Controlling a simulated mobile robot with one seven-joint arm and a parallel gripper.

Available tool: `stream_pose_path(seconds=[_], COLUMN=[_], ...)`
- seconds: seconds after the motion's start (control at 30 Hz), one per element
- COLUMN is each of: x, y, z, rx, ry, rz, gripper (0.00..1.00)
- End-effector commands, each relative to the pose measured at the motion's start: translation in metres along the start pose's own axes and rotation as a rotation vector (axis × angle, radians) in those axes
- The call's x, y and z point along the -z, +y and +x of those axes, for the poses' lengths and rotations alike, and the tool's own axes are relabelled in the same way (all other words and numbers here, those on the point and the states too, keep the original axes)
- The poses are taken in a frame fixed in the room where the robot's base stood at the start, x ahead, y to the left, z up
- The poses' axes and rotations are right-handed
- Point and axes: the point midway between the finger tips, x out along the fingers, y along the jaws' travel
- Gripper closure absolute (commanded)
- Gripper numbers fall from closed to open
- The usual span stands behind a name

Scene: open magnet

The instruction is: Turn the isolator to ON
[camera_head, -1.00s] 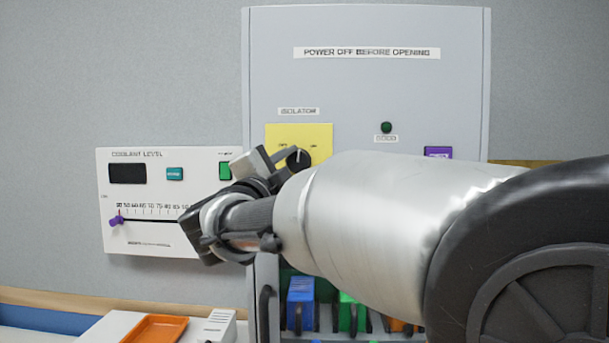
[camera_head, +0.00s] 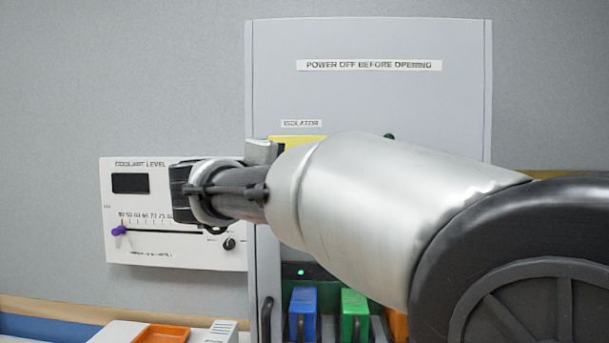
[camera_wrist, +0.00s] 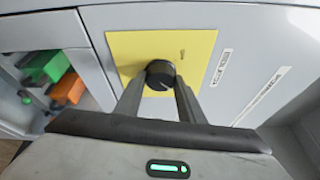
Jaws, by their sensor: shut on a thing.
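The isolator is a black round knob (camera_wrist: 161,72) on a yellow plate (camera_wrist: 125,48) in the wrist view. My gripper (camera_wrist: 160,82) is shut on the knob, with one finger on each side of it. A small dark mark shows on the plate beside the knob, too small to read. I cannot tell which way the knob points. In the head view only the top left of the yellow plate (camera_head: 288,141) shows, below the ISOLATOR label (camera_head: 301,124). My arm hides the knob and most of the gripper there.
The grey cabinet (camera_head: 370,100) carries a POWER OFF BEFORE OPENING label. A coolant level panel (camera_head: 125,254) with a purple slider (camera_head: 119,230) stands left. Blue (camera_head: 303,310) and green (camera_head: 354,312) blocks sit below, near a lit green light (camera_head: 301,272). An orange tray (camera_head: 161,335) lies lower left.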

Motion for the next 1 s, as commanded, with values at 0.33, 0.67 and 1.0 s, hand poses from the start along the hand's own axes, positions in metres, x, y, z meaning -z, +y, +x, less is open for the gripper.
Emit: stream_pose_path(seconds=[0.33,0.67,1.0], x=[-0.0001,0.0,0.0003], y=[-0.0004,-0.0004,-0.0004], z=[0.0001,0.0001,0.0009], rx=[-0.006,-0.006,-0.006], ry=[0.001,0.001,0.001], rz=[0.019,0.018,0.016], gripper=[0.87,0.46,0.46])
